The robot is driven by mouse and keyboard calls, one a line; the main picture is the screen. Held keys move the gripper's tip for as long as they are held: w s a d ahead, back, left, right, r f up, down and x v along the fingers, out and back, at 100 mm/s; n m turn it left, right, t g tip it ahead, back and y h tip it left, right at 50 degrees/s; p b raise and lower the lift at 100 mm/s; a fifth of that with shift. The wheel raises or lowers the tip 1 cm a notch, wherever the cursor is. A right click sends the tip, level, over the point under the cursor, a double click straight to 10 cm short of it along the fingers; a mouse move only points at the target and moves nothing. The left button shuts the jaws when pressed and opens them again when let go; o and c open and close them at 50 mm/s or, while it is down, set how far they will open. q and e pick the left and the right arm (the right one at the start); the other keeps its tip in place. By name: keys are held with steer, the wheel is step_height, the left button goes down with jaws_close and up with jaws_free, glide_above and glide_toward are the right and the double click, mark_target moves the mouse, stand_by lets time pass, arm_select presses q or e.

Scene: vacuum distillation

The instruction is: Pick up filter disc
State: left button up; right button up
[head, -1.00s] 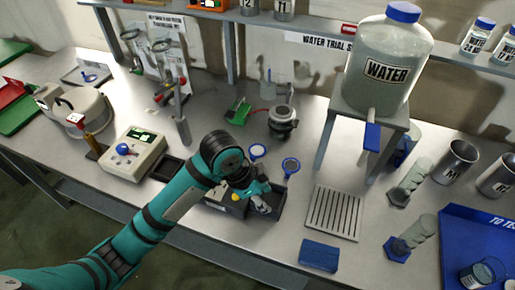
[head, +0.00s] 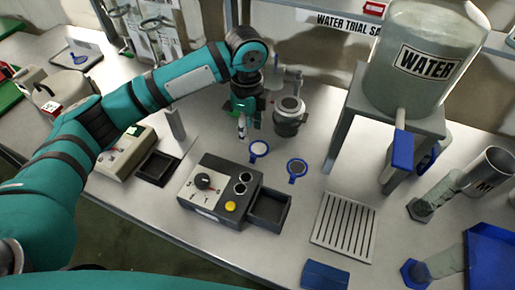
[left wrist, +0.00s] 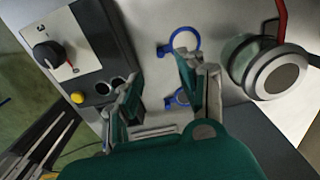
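Two small discs with blue rims and tabs lie flat on the bench, one with a white face (head: 259,148) and one with a grey face (head: 297,168). Which is the filter disc is not clear. My left gripper (head: 243,130) points down just behind and left of the white-faced disc, apart from it. In the left wrist view its two fingers (left wrist: 170,98) are spread with nothing between their tips. Two blue rims show there, one ring beyond the fingers (left wrist: 185,38) and one partly hidden between them (left wrist: 178,98). My right gripper is not in view.
A control box (head: 215,190) with knob, yellow button and open drawer (head: 270,208) stands in front of the discs. A metal-topped vessel (head: 290,115) stands close behind. A slotted plate (head: 343,228) and the water tank's stand (head: 350,135) are to the right.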

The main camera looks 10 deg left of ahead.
arm_select(q)
glide_above(252, 156)
steer(key=f, duration=0.5)
steer(key=shift+w+a+p, duration=0.3)
steer(key=shift+a, duration=0.05)
steer(key=shift+f, duration=0.5)
steer(key=f, duration=0.1)
steer(key=f+p, duration=0.1)
steer(key=f, duration=0.2)
steer(key=shift+s+d+f+p, duration=0.15)
steer(key=shift+s+d+p, duration=0.1)
steer(key=shift+d+p, duration=0.1)
steer(key=shift+f, duration=0.45)
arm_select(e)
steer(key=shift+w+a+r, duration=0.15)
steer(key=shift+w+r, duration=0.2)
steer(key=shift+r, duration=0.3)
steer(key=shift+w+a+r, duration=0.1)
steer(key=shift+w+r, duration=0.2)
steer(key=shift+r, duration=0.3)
arm_select(q)
jaws_close()
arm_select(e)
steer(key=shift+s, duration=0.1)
